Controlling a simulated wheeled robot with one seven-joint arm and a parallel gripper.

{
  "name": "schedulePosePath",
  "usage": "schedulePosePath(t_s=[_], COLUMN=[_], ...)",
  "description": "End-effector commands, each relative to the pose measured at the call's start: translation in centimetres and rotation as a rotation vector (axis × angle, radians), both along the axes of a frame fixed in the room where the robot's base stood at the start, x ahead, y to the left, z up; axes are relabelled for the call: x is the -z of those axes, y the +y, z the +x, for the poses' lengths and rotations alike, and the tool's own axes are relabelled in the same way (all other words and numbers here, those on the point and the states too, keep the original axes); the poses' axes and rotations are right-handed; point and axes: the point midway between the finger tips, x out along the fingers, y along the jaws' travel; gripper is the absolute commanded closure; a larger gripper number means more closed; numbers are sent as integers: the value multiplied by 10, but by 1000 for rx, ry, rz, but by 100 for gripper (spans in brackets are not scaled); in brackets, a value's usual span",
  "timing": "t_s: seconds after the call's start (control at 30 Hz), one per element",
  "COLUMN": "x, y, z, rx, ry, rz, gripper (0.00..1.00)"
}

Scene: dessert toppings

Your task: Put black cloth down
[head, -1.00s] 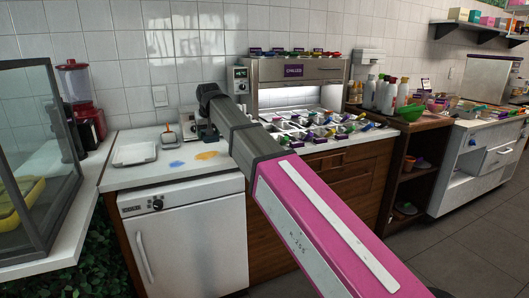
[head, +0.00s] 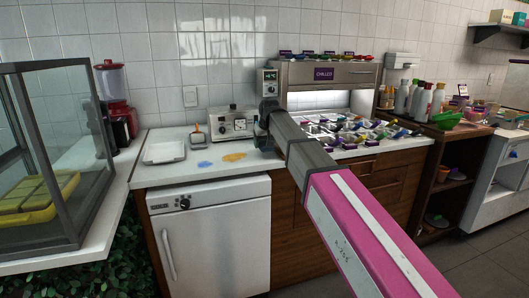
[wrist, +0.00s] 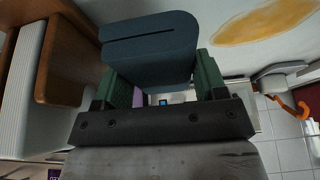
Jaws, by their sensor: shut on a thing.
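In the wrist view my gripper (wrist: 155,85) is shut on a folded dark cloth (wrist: 150,42), which looks dark blue-grey there. The cloth sticks out beyond the green finger pads. In the head view my gripper (head: 261,130) is small and dark above the white counter (head: 190,175), right of the yellow stain (head: 233,157). The cloth is hard to make out there, and I cannot tell whether it touches the counter. The yellow stain also shows in the wrist view (wrist: 268,22), beside the cloth.
A blue stain (head: 205,164) and a white tray (head: 165,152) are on the counter's left part. A silver appliance (head: 231,121) stands behind. The chilled topping station (head: 330,75) is to the right. A glass case (head: 60,155) borders the left.

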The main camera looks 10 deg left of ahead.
Motion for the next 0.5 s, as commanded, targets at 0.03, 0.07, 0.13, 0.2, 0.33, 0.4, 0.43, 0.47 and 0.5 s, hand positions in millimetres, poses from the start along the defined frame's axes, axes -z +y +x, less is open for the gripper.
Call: schedulePosePath(t_s=[0.03,0.07,0.13,0.2,0.33,0.4,0.43,0.47,0.5], x=[3,5,14,24,39,41,40,40,40], y=[0,0,-1,-1,0,0,0,0,0], z=[0,0,-1,-1,-1,0,0,0,0], rx=[0,0,0,0,0,0,0,0,0], ry=[1,1,3,2,2,1,1,1,1], rz=[-1,-1,-2,-1,-1,-1,-1,-1,-1], gripper=[54,54,54,54,54,54,54,54,54])
